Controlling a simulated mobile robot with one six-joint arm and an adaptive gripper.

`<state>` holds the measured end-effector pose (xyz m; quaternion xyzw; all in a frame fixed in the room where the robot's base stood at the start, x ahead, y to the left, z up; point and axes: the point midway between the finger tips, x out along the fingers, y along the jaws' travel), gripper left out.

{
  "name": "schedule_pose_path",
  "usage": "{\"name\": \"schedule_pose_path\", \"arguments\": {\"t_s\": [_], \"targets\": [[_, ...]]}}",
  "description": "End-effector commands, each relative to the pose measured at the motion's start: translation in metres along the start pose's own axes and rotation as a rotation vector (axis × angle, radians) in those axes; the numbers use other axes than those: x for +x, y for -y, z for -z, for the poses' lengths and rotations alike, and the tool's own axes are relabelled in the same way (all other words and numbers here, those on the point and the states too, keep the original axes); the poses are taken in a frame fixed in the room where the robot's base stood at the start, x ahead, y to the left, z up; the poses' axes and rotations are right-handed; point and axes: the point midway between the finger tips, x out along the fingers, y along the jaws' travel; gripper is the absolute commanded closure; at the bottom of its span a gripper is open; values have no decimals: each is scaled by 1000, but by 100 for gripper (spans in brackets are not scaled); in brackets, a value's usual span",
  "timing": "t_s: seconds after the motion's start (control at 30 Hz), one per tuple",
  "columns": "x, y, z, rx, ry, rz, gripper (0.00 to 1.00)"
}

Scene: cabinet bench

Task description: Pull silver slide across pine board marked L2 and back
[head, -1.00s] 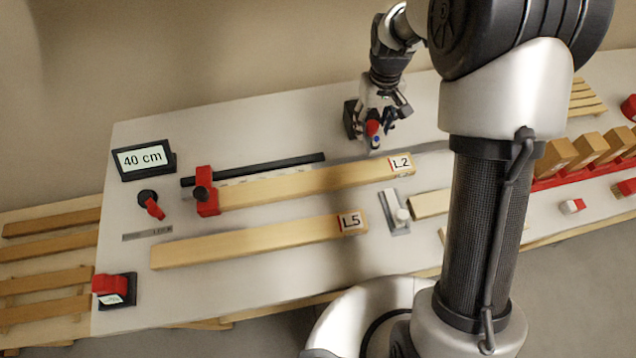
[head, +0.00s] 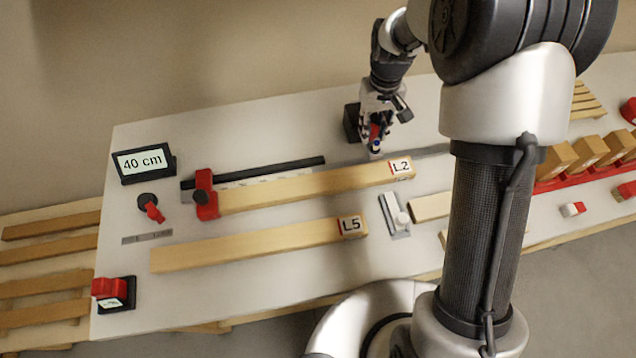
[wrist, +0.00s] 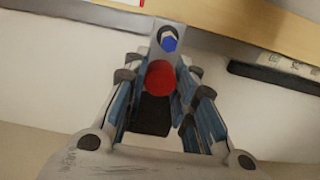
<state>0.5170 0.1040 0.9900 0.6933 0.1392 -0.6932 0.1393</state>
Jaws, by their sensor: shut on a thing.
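The pine board marked L2 (head: 300,187) lies on the bench, and its labelled right end is just below my gripper. A silver slide (wrist: 157,50) with a blue tip and a red round knob (wrist: 160,78) stands at the board's far side in the wrist view. My gripper (head: 376,130) is shut on the red knob, with a finger on each side of it. In the head view, the fingers hide most of the knob, and the slide's lower part shows beneath them. The board (wrist: 240,12) crosses the top of the wrist view.
A red stop (head: 206,194) sits at the L2 board's left end. A display (head: 143,161) reads 40 cm. The board marked L5 (head: 255,243) lies in front. A grey plate with a pale knob (head: 394,215) is to the right. A black block (head: 352,122) stands beside my gripper.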

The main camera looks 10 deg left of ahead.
Motion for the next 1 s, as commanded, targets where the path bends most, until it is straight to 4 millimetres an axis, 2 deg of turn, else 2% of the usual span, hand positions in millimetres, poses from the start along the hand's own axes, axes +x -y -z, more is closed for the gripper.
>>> {"name": "schedule_pose_path", "arguments": {"t_s": [1.0], "targets": [[0, 0, -52, 1, 1, 0, 88]]}}
